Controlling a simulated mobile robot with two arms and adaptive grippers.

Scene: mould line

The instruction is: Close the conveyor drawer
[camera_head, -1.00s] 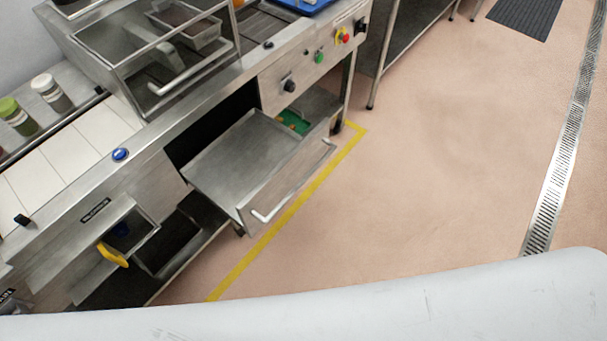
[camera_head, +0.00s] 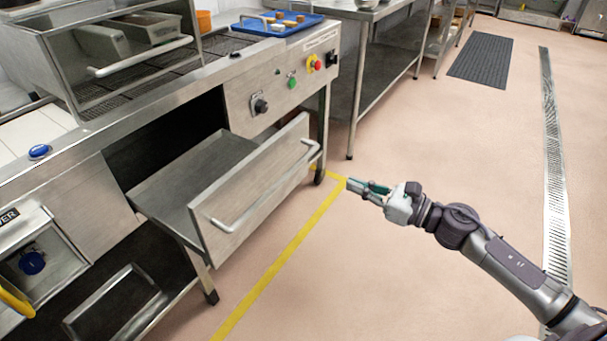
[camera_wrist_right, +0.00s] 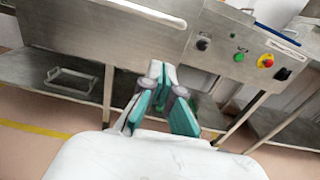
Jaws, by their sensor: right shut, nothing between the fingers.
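The conveyor drawer (camera_head: 190,180) is a shallow steel tray, pulled out from the line's front in the head view. Its front panel (camera_head: 240,180) carries a long bar handle (camera_head: 277,192). My right gripper (camera_head: 350,185) is shut and empty, to the right of the panel and apart from it, over the floor in the picture. In the right wrist view, my gripper's grey and green fingers (camera_wrist_right: 161,72) are together, with a broad steel panel (camera_wrist_right: 100,30) and a bar handle (camera_wrist_right: 146,13) beyond them. My left gripper is out of view.
A control panel with a black knob (camera_head: 259,105), green button (camera_head: 292,82) and red button (camera_head: 316,64) sits above the drawer. A table leg (camera_head: 322,135) stands close to the panel's right end. A lower shelf (camera_head: 140,300) is underneath.

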